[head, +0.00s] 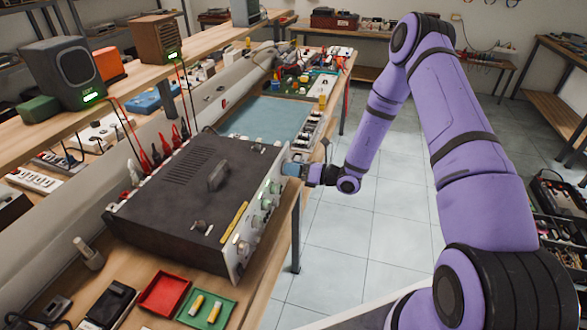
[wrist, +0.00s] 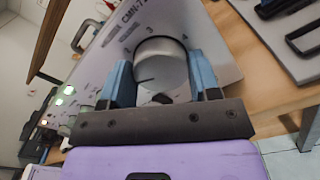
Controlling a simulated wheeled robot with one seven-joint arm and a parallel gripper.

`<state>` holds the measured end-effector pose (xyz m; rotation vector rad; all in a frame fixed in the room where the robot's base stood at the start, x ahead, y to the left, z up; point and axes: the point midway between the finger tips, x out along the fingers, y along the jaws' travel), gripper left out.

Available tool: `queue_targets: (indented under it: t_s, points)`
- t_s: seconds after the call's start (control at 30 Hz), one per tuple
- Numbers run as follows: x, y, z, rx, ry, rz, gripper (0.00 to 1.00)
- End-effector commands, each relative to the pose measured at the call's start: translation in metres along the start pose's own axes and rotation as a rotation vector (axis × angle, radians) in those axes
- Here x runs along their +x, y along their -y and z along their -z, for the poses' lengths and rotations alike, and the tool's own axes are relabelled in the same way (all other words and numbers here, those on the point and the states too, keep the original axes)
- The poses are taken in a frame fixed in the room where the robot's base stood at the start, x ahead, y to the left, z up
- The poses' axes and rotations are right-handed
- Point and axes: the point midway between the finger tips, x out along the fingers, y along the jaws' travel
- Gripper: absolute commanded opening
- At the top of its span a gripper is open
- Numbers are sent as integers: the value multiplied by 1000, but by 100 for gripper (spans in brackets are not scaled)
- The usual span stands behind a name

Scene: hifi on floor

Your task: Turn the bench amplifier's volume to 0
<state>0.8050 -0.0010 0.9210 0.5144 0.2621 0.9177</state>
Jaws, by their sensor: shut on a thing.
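The bench amplifier (head: 190,185) is a dark box on the wooden bench, with a light front panel (head: 256,222) facing right. My gripper (head: 293,170) is at the far end of this panel. In the wrist view my gripper (wrist: 160,85) has its two blue fingers on either side of a round silver knob (wrist: 163,62), shut on it. The panel behind it shows printed digits 2, 3 and 4 around the knob's upper edge. A dark pointer line on the knob points left and slightly down, toward the left finger. Any mark there is hidden by that finger.
More knobs (head: 265,203) line the panel nearer the camera. Red cables (head: 165,145) stand behind the amplifier. A red tray (head: 164,293) and a green tray (head: 207,307) lie in front of it on the bench. The tiled floor (head: 345,245) right of the bench is clear.

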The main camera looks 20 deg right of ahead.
Motion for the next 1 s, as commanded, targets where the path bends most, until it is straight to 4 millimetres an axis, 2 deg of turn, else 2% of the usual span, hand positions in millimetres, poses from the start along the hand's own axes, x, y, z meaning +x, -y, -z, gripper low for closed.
queue_targets:
  t_s: [1.0]
  points:
    - [-1,-2,1,-910,0,2,33]
